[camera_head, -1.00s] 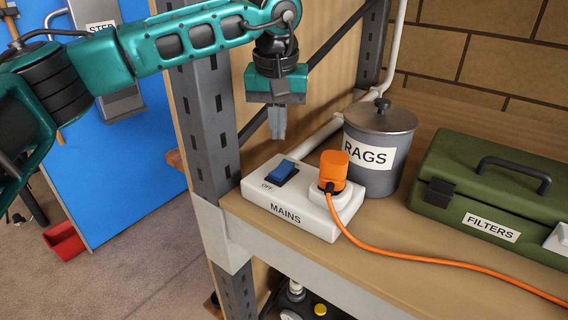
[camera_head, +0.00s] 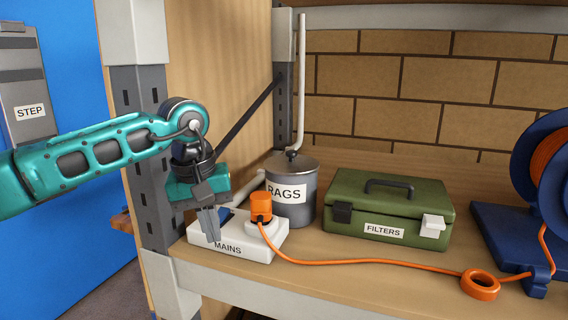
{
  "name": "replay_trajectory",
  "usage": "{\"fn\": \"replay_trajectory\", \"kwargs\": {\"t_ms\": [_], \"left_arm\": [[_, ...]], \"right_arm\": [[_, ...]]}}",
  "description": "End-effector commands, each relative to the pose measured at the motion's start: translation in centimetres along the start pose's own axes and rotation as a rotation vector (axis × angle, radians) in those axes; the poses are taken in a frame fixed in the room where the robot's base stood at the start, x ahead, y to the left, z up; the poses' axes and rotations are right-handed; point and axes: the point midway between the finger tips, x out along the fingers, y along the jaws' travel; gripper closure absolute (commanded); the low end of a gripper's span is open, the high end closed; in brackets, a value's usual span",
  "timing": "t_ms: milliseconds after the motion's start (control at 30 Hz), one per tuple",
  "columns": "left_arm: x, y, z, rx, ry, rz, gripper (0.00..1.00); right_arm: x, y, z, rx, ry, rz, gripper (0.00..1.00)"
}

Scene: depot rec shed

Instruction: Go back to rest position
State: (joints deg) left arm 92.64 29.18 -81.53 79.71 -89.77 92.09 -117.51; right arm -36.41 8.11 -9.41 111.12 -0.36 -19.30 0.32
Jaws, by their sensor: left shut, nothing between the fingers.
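My left gripper (camera_head: 213,238) points down, shut and empty, in front of the left part of the white MAINS box (camera_head: 262,246). I cannot tell whether its tips touch the box. My right gripper is not in view.
The grey RAGS pot (camera_head: 292,213) and green FILTERS case (camera_head: 385,212) stand on the shelf. A blue cable reel (camera_head: 505,232) is at the right. A grey upright post (camera_head: 150,215) stands close behind my left arm. The shelf front (camera_head: 340,268) is mostly clear.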

Motion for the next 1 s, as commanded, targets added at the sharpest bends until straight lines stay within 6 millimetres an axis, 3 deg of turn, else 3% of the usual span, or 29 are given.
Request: {"fn": "replay_trajectory", "kwargs": {"t_ms": [33, 100, 300, 400, 533, 633, 767, 967, 1000], "left_arm": [[1.8, 1.5, 1.4, -0.026, -0.058, 0.063, 1.00], [3.5, 3.6, 3.3, -0.075, -0.135, 0.154, 1.00], [6.7, 10.2, 9.9, -0.304, -0.455, 0.437, 1.00], [7.0, 13.4, 13.3, -0.487, -0.685, 0.579, 1.00], [5.9, 16.4, 16.1, -0.768, -1.019, 0.721, 1.00], [4.8, 17.5, 16.8, -1.005, -1.292, 0.793, 1.00], [4.0, 17.4, 16.0, -1.332, -1.665, 0.832, 1.00], [5.9, 13.9, 12.7, -1.849, -2.273, 0.775, 1.00], [6.8, 12.7, 12.0, 1.904, 2.339, -0.731, 1.00]], "right_arm": [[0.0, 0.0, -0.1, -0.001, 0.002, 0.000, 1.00], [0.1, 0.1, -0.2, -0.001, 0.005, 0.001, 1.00], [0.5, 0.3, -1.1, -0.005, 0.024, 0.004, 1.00], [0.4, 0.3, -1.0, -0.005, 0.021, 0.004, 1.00], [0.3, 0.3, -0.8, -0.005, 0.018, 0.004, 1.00], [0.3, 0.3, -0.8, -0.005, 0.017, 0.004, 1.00], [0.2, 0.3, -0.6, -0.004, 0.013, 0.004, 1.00], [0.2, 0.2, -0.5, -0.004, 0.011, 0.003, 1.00], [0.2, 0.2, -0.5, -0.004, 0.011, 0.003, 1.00]]}}
